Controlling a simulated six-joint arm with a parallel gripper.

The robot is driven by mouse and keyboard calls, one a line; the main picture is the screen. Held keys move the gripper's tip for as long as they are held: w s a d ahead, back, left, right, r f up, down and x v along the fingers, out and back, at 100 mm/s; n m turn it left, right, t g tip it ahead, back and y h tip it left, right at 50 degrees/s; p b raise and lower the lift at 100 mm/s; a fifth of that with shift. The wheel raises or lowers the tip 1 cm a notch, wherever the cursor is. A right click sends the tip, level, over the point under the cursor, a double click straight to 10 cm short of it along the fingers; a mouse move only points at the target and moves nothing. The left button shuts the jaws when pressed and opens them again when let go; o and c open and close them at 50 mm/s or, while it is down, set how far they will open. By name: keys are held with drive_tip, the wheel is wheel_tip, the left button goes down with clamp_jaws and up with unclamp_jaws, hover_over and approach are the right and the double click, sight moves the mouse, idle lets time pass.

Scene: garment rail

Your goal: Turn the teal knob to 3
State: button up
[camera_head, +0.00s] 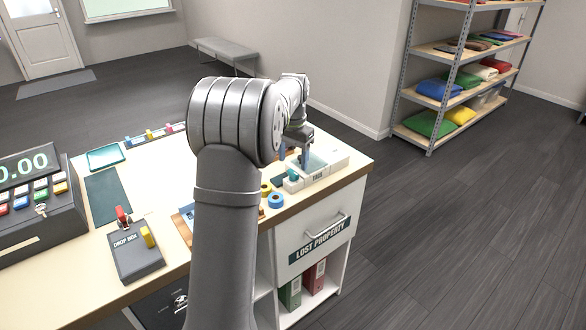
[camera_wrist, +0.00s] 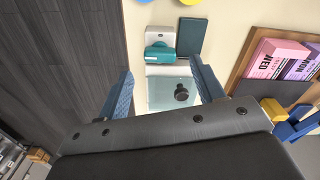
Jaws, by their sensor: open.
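The teal knob (camera_head: 293,174) sits on a small white unit at the right end of the counter, just below my gripper. In the wrist view the teal knob (camera_wrist: 158,54) shows beyond my fingertips, near the top centre, on its white base (camera_wrist: 158,34). My gripper (camera_head: 303,158) is open and empty. In the wrist view its two blue fingers (camera_wrist: 162,75) stand apart on either side of a pale glassy panel with a black round knob (camera_wrist: 181,93). The fingers are not around the teal knob. Its dial marks and setting are too small to read.
A cash register (camera_head: 40,205) and a switch box (camera_head: 136,255) stand at the left.

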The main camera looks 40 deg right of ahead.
sight(293, 171)
drive_tip(key=shift+f, duration=2.1)
drive_tip(key=c, duration=0.9)
drive_tip(key=shift+m, duration=1.7)
drive_tip(key=shift+c, duration=0.3)
drive_tip(key=o, duration=1)
drive_tip(key=shift+c, duration=0.2)
wheel_tip(293, 171, up, 18)
drive_tip(key=shift+f, duration=0.25)
